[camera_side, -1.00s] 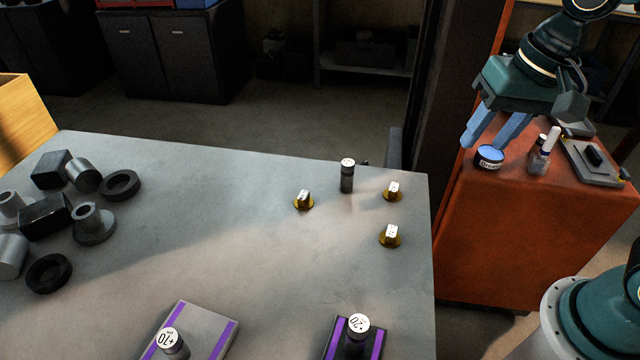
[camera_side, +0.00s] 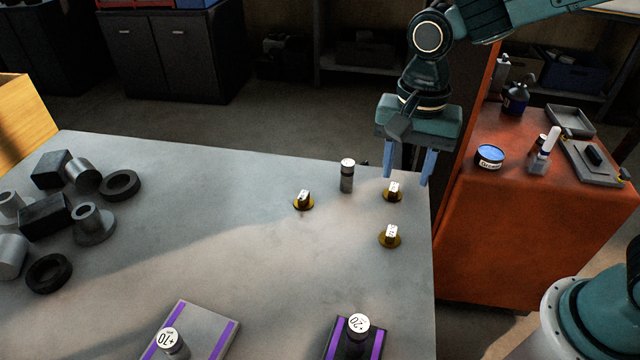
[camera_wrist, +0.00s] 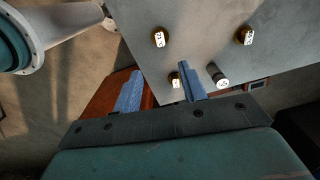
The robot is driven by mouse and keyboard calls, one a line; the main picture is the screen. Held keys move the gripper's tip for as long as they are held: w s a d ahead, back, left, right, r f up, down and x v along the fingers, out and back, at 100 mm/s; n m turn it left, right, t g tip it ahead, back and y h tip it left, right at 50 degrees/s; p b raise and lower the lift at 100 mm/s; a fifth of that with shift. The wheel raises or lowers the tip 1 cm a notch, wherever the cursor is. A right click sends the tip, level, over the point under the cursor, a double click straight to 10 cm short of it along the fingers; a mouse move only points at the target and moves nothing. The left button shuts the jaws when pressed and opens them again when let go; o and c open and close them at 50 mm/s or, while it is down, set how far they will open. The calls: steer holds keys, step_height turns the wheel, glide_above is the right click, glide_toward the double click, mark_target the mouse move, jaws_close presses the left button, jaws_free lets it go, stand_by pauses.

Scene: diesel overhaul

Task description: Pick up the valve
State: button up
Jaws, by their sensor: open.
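Three small pieces with round brass-coloured bases and white-marked tops stand on the grey table; I cannot tell which is the valve. One is at the back right (camera_side: 393,192), one in front of it (camera_side: 390,237), one to the left (camera_side: 303,201). A dark upright cylinder with a white top (camera_side: 347,177) stands between the two rear pieces. My gripper (camera_side: 406,180) is open and empty, fingers down, above the table's back right corner near the back right piece. In the wrist view that piece (camera_wrist: 175,80) shows between the blue fingers, closer to the right one.
Dark and grey metal parts (camera_side: 45,215) crowd the table's left. An orange cabinet (camera_side: 500,240) holding a blue-lidded tin (camera_side: 489,156) stands to the right. The table's middle is clear.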

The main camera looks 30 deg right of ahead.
glide_above(392, 230)
steer(key=shift+d+f, duration=0.15)
steer(key=shift+f, duration=4.15)
steer(key=shift+f, duration=0.1)
steer(key=shift+f, duration=2.5)
jaws_close()
